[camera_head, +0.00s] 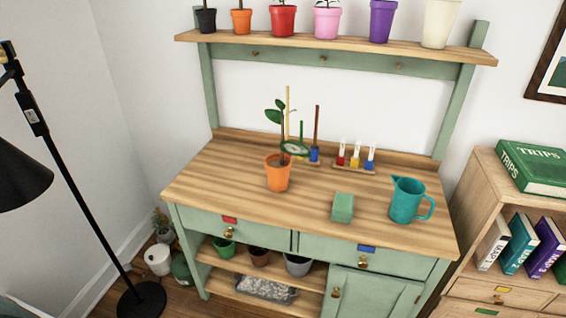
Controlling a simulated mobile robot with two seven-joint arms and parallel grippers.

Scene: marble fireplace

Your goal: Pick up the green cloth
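A small green block-shaped thing, which looks like the folded green cloth (343,207), lies on the wooden top of the green potting bench (225,185), right of the middle and near the front. A teal jug (405,201) stands close to its right, with a gap between them. Neither of my grippers shows in the head view.
An orange pot with a plant (278,173) stands left of the cloth. Small tubes in a rack (355,158) stand behind. A shelf (330,47) with several pots spans above. A black lamp (75,170) stands left; a bookcase (490,190) stands right.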

